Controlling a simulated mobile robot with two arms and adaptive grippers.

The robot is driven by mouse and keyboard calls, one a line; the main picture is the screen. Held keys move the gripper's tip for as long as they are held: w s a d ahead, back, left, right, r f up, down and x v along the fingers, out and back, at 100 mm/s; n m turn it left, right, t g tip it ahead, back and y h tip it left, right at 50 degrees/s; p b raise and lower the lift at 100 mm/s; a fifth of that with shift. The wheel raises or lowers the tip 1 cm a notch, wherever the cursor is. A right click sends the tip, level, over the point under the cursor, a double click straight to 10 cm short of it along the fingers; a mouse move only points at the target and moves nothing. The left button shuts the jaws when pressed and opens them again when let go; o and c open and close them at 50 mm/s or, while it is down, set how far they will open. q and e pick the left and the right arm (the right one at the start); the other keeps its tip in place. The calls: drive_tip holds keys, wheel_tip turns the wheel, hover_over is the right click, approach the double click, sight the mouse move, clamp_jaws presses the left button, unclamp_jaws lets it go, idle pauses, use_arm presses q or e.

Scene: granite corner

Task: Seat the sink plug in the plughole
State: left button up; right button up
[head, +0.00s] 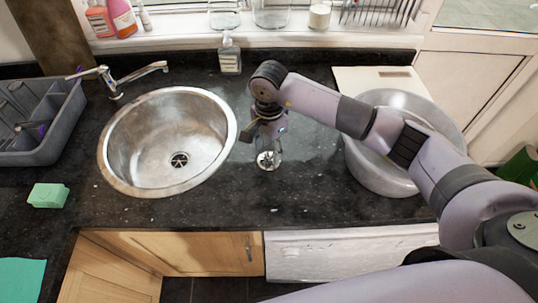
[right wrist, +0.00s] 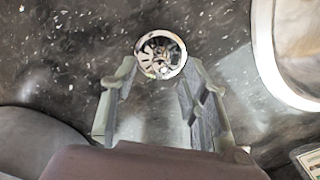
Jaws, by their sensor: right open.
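The sink plug (head: 268,160), a small round shiny metal piece, lies on the dark granite counter right of the sink. The round steel sink (head: 125,128) has its plughole (head: 180,160) in the bottom, dark and uncovered. My right gripper (head: 266,136) points down over the plug, open and empty. In the right wrist view the plug (right wrist: 161,54) shows just beyond and between the spread fingertips (right wrist: 160,72), with no visible grip on it. My left gripper is not in view.
A big metal bowl (head: 356,172) stands right of the plug, under my right arm. A soap bottle (head: 230,55) stands behind, and a tap (head: 118,82) stands behind the sink. A green sponge (head: 48,195) and grey rack (head: 55,145) are left. The counter around the plug is clear.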

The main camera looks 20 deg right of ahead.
sight(269, 158)
drive_tip(key=shift+f, duration=1.3)
drive_tip(key=shift+c, duration=0.5)
clamp_jaws()
